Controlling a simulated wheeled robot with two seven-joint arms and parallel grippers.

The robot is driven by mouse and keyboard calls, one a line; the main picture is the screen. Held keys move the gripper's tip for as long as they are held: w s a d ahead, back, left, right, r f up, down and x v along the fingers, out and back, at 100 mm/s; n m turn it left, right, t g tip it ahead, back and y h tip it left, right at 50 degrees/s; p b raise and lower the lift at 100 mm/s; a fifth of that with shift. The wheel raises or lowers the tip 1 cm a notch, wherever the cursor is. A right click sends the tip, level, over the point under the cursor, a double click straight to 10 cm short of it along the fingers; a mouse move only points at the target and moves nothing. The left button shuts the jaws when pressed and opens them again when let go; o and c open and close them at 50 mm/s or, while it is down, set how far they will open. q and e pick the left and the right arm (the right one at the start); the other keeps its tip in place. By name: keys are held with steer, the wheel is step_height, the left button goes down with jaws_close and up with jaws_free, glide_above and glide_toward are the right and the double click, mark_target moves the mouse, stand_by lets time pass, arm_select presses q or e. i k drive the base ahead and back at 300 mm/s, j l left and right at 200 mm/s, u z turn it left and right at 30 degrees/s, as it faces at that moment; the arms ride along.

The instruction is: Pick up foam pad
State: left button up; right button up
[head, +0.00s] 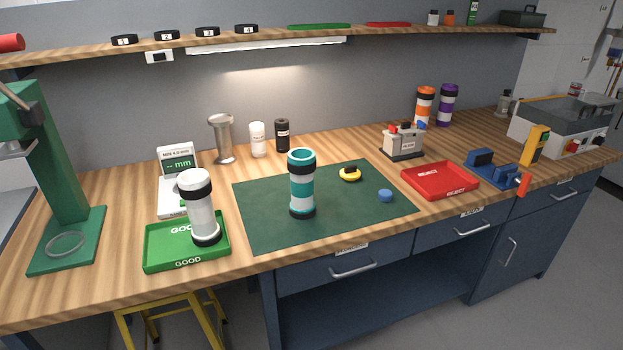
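A small round blue piece (385,196), which looks like the foam pad, lies on the right part of the dark green mat (268,212). A yellow ring-shaped item with a black top (350,174) lies on the mat behind it and to the left. A teal and white tube (302,184) stands upright near the middle of the mat, apart from the blue piece. Neither of my grippers is in the head view.
The green GOOD tray (160,258) holds a white tube with black ends (201,208). The red REJECT tray (440,181) sits right of the mat. A small grey device (403,143) stands behind. A green press (65,225) is at the left. The mat's front right is clear.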

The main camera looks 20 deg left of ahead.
mark_target(384, 195)
steer(key=i+l, duration=0.2)
steer(key=i+l+u, duration=0.15)
steer(key=l, duration=0.25)
steer(key=i+l, duration=0.2)
steer(key=l, duration=0.15)
steer(key=i+l+u, duration=0.15)
steer(key=l, duration=0.2)
steer(key=i+l, duration=0.15)
steer(key=l, duration=0.2)
steer(key=i+l+u, duration=0.15)
steer(key=l, duration=0.2)
